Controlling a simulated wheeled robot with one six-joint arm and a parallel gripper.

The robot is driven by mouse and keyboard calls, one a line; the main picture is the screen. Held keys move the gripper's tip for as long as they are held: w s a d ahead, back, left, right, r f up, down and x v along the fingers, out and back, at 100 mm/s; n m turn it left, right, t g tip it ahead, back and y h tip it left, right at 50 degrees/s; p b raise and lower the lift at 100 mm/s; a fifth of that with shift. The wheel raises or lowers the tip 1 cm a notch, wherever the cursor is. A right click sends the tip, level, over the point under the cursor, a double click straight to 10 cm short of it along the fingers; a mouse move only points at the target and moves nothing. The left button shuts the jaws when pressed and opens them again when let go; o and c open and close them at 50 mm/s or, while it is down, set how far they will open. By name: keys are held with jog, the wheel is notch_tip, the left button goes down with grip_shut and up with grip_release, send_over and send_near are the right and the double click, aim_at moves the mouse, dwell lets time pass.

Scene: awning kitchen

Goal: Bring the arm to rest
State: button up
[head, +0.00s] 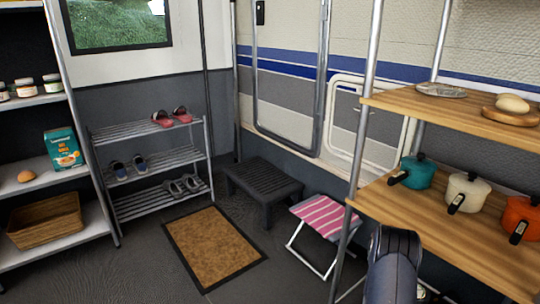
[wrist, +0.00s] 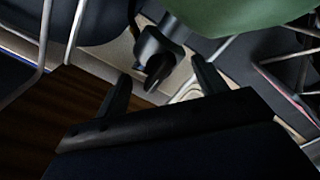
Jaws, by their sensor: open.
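My arm (head: 392,270) shows at the bottom right of the head view, in front of the wooden shelf unit. Its end is hidden there. In the wrist view my gripper (wrist: 162,85) is open, its two dark fingers apart. I see nothing held between them. A black, knob-like part (wrist: 155,55) appears beyond the fingertips, near a large green surface (wrist: 235,15). I cannot tell what these belong to, or whether the gripper touches the black part.
Teal (head: 417,172), cream (head: 466,193) and orange (head: 521,215) pots stand on the lower wooden shelf (head: 385,205), close to my arm. A pink striped stool (head: 325,217), dark step (head: 263,187) and shoe rack (head: 150,160) stand beyond. Floor around the brown mat (head: 212,247) is free.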

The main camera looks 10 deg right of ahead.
jog(key=m+p, duration=0.1)
jog(key=m, duration=0.2)
jog(key=m+p, duration=0.1)
jog(key=m, duration=0.2)
jog(key=m+p, duration=0.1)
jog(key=m, duration=0.3)
jog(key=shift+s+a, duration=0.35)
jog(key=shift+a, duration=0.05)
dwell(0.3)
